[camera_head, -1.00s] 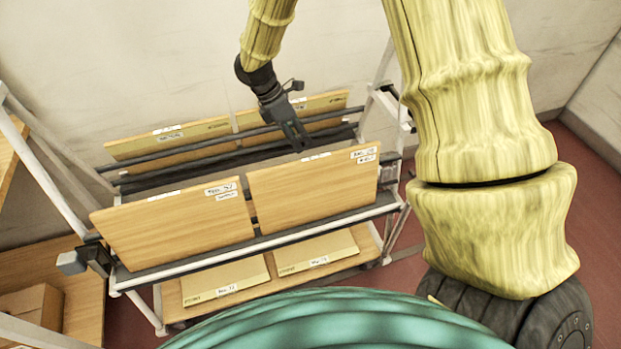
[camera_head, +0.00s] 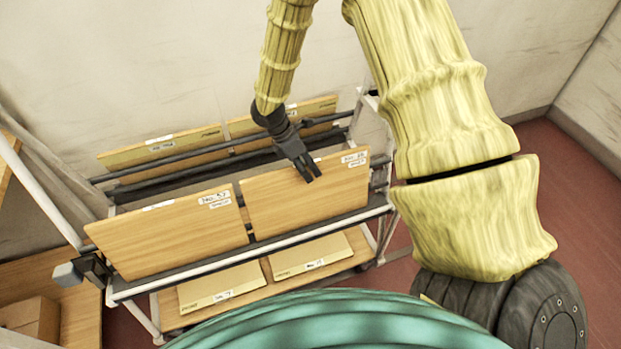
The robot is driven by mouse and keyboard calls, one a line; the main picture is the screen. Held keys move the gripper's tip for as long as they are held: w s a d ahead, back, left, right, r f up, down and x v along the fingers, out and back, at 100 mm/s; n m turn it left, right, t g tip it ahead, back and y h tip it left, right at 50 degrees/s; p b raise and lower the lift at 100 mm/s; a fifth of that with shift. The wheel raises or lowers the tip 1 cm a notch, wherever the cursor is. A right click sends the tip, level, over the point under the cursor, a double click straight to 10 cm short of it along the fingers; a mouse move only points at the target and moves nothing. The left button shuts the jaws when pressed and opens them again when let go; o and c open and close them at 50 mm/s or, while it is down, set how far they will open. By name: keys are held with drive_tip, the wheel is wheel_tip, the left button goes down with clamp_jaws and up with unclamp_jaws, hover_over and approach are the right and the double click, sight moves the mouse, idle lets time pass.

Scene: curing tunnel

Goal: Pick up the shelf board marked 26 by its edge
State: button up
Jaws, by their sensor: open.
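Two wooden boards lean in the front row of the rack: a left board (camera_head: 165,235) and a right board (camera_head: 300,208). Each carries white labels at its upper right corner. The right board's label (camera_head: 354,158) is too blurred to read surely, so I cannot tell whether it is 26; the left one looks like 57. My gripper (camera_head: 310,176) is open and empty, pointing down at the middle of the right board's top edge. Its fingertips overlap the upper face of that board in the picture. I cannot tell whether they touch it.
Two more boards (camera_head: 165,150) (camera_head: 240,126) lean in the back row behind dark rails (camera_head: 190,158). Two labelled boards (camera_head: 222,284) (camera_head: 310,256) lie on the lower shelf. A cardboard box (camera_head: 30,318) sits at lower left. Red floor (camera_head: 585,190) is open at right.

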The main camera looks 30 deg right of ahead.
drive_tip(key=shift+s+f, duration=0.1)
clamp_jaws()
idle(0.7)
drive_tip(key=shift+r+b, duration=0.45)
drive_tip(key=shift+r, duration=1.35)
drive_tip(key=s+a+r+b, duration=0.1)
drive_tip(key=s+a+b, duration=0.1)
drive_tip(key=s+a, duration=0.8)
drive_tip(key=shift+s+a+r+b, duration=0.2)
drive_tip(key=shift+a+b, duration=0.1)
drive_tip(key=shift+a, duration=0.75)
